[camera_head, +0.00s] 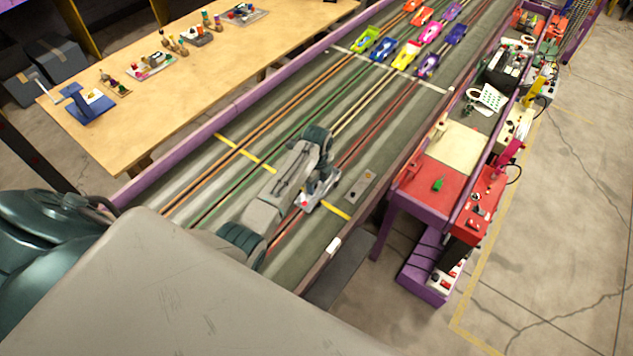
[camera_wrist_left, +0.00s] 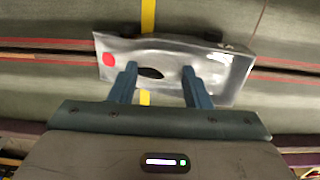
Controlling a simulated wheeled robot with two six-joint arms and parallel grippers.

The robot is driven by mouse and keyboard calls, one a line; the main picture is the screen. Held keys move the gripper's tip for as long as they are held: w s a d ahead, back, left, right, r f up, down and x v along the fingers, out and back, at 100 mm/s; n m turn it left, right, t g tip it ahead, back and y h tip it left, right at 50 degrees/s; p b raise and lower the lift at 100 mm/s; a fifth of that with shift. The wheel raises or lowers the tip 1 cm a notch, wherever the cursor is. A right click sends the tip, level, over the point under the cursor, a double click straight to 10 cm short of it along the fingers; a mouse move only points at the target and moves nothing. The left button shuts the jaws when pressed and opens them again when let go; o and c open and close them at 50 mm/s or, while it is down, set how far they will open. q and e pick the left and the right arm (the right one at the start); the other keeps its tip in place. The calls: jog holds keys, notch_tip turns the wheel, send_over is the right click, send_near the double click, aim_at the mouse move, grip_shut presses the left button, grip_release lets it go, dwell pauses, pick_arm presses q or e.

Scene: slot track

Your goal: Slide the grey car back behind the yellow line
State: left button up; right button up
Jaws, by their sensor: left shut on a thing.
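The grey car (camera_head: 329,188) sits in a dark slot lane of the track, and its silvery body with a red dot also shows in the left wrist view (camera_wrist_left: 220,72). The yellow line (camera_head: 240,148) crosses the track and runs under the car, showing above and below it in the left wrist view (camera_wrist_left: 148,14). The car straddles the line, with the longer part to the right of it there. My left gripper (camera_wrist_left: 160,78) is over the car, its two fingers shut on the car's middle. In the head view my left arm partly hides the car. My right gripper is out of view.
Several coloured cars (camera_head: 405,55) stand farther up the track (camera_head: 300,95). Purple rails (camera_head: 225,112) edge it. A wooden table (camera_head: 110,125) is on the left, and a red and purple workbench (camera_head: 455,180) with tools is on the right. A small grey plate (camera_head: 359,187) lies beside the car.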

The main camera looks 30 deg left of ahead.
pick_arm(q)
jog(key=shift+w+d+b, duration=0.15)
jog(key=shift+w+b, duration=0.55)
jog(key=shift+w, duration=0.3)
jog(key=shift+w+d+b, duration=0.1)
jog(key=shift+w+b, duration=0.55)
jog(key=shift+w, duration=0.3)
jog(key=shift+w+d+b, duration=0.15)
jog(key=shift+w+b, duration=0.7)
jog(key=shift+w, duration=0.25)
jog(key=shift+w+d+b, duration=0.15)
jog(key=shift+w+b, duration=0.65)
jog(key=shift+w, duration=0.25)
jog(key=o, duration=0.8)
jog(key=shift+o, duration=0.2)
notch_tip(320, 180, up, 12)
